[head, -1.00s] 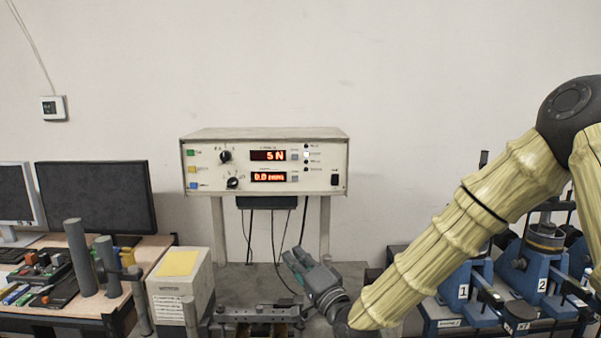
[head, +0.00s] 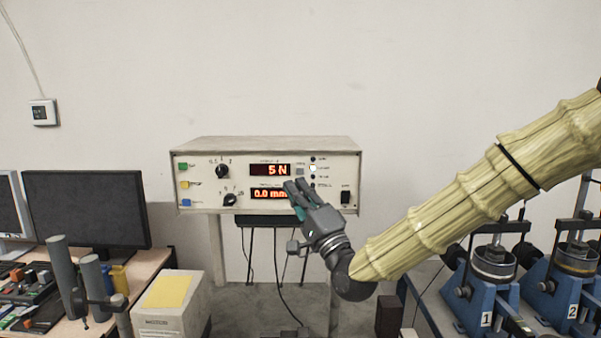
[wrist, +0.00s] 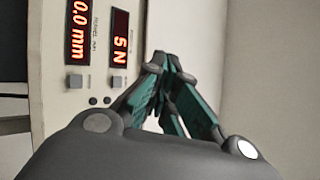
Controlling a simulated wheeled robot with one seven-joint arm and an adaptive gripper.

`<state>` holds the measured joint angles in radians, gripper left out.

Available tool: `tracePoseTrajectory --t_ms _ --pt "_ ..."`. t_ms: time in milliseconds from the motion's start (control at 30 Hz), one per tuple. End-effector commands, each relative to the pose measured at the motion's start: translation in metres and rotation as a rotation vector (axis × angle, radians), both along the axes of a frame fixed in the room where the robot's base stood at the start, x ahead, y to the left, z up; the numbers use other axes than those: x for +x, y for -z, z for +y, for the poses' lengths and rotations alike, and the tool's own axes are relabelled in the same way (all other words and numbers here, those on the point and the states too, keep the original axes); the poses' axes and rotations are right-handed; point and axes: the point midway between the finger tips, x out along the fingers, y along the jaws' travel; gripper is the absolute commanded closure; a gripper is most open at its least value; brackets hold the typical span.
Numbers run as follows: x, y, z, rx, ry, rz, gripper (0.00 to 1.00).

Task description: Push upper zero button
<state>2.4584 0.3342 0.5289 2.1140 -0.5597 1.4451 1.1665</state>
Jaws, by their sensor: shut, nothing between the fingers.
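The upper zero button (head: 299,170) is a small grey square right of the upper red display (head: 270,170), which reads 5 N, on the white control box. In the wrist view, turned sideways, the upper zero button (wrist: 118,79) sits at the end of that display, and a matching lower button (wrist: 77,82) by the 0.0 mm display. My gripper (head: 296,186) is shut and empty. In the head view its fingertips overlap the panel just below the upper button and hide the lower one. In the wrist view the fingertips (wrist: 160,62) appear beside the upper button; touching is not evident.
Two black knobs (head: 222,171) and a dark rocker switch (head: 345,197) are on the box (head: 330,144). A monitor (head: 85,208) and a carton (head: 160,325) stand at left, blue machines (head: 490,285) at right. The wall above is clear.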

Motion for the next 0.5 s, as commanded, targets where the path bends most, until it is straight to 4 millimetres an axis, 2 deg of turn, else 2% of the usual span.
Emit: tracePoseTrajectory --t_ms 500 --pt "0.054 -0.001 0.003 -0.001 -0.002 0.001 1.00"
